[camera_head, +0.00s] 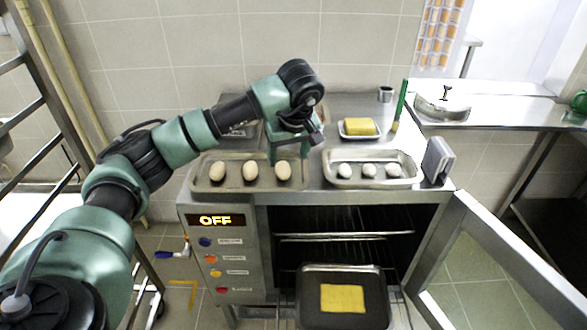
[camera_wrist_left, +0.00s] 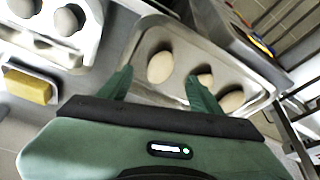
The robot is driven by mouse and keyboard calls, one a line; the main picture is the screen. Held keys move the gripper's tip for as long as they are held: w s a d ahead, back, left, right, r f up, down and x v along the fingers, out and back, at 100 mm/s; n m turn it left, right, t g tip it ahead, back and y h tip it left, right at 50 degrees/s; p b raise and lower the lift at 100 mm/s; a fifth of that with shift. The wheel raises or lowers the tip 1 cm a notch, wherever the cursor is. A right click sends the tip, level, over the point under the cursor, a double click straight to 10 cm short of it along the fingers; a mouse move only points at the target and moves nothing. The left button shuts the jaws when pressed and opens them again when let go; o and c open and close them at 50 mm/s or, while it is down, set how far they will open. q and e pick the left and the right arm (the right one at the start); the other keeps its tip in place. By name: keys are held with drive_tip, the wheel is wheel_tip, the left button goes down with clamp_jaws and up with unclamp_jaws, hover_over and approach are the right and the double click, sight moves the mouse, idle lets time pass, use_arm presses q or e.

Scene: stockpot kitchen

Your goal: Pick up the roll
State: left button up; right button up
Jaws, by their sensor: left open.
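Three pale brown rolls sit in a row in a metal tray (camera_head: 236,186) on top of the oven: a left one (camera_head: 217,171), a middle one (camera_head: 249,171) and a right one (camera_head: 283,170). My left gripper (camera_head: 288,152) is open and empty, pointing down just above and behind the right roll. In the left wrist view, the right roll (camera_wrist_left: 160,67) shows ahead of the gap between the open fingers (camera_wrist_left: 160,88). The middle roll is partly hidden by one finger there. My right gripper is not in view.
A second tray (camera_head: 373,183) with three white round pieces stands to the right. Behind it are a yellow block (camera_head: 359,127) on a white dish and a green upright object (camera_head: 400,105). The oven door (camera_head: 500,262) hangs open; a dark pan (camera_head: 313,312) holds a yellow sheet.

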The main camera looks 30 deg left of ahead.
sight(284, 168)
use_arm(q)
drive_tip(key=shift+w+a+f, duration=0.25)
drive_tip(key=shift+w+f, duration=0.05)
drive_tip(key=shift+w, duration=0.2)
drive_tip(key=shift+w+a+f, duration=0.25)
drive_tip(key=shift+w+f, duration=0.05)
drive_tip(key=shift+w, duration=0.2)
drive_tip(key=shift+s+a+f, duration=0.15)
drive_tip(key=shift+s+f, duration=0.05)
drive_tip(key=shift+f, duration=0.1)
drive_tip(key=shift+s+a+f+p, duration=0.25)
drive_tip(key=shift+s+f+p, duration=0.15)
drive_tip(key=shift+f+p, duration=0.2)
drive_tip(key=x, duration=0.4)
drive_tip(key=shift+w+d+p, duration=0.15)
drive_tip(key=shift+p, duration=0.2)
drive_tip(key=c, duration=1.4)
clamp_jaws()
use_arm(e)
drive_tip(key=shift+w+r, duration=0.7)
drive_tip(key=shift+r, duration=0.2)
